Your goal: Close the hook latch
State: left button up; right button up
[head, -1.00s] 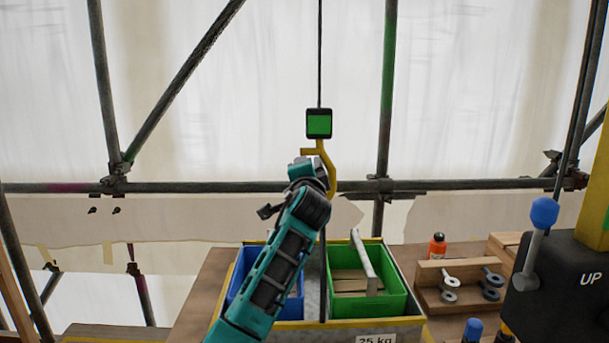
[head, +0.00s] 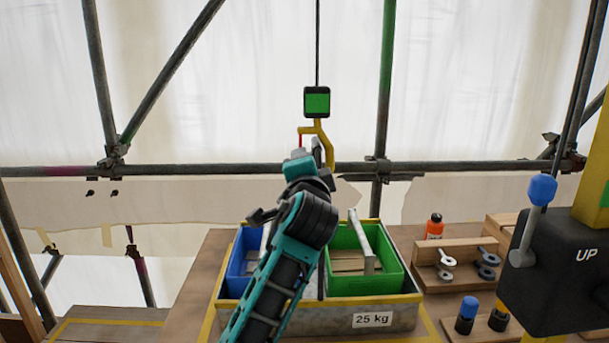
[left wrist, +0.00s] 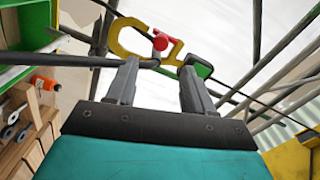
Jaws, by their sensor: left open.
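The yellow hook (head: 325,140) hangs below a black block with a green face (head: 317,102). A thin red part (head: 300,140) shows at its left side. I cannot tell whether the fingers touch the latch. In the head view my left gripper (head: 318,154) is just below the hook and covers its lower part.
A tray marked 25 kg (head: 345,320) below holds a blue bin (head: 238,275) and a green bin (head: 400,280). An orange bottle (head: 434,228) and a wooden rack (head: 425,255) stand to the right. A control box marked UP (head: 560,280) is at far right. Scaffold pipes (head: 230,169) run behind.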

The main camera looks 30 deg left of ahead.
pick_arm(q)
jog(key=shift+v, duration=1)
jog(key=s+d+f+h, duration=0.2)
jog(key=f, duration=0.6)
jog(key=s+d+f+g+h, duration=0.1)
jog(key=d+f+h, duration=0.15)
jog(key=f, duration=0.55)
jog(key=s+d+f+h, duration=0.2)
jog(key=f+h, duration=0.1)
jog(key=f, duration=0.5)
jog(key=s+d+f+n+g+h, duration=0.1)
jog(key=s+d+f+n+h, duration=0.1)
jog(key=s+f, duration=0.7)
jog(key=s+d+f+n+g+h, duration=0.2)
jog(key=s+d+f+n, duration=0.1)
jog(key=s+f, duration=0.6)
jog(key=shift+s+n+g, duration=0.3)
jog(key=shift+s+n, duration=0.2)
jog(key=shift+s, duration=0.35)
jog(key=shift+d+f, duration=0.1)
jog(key=shift+d, duration=0.05)
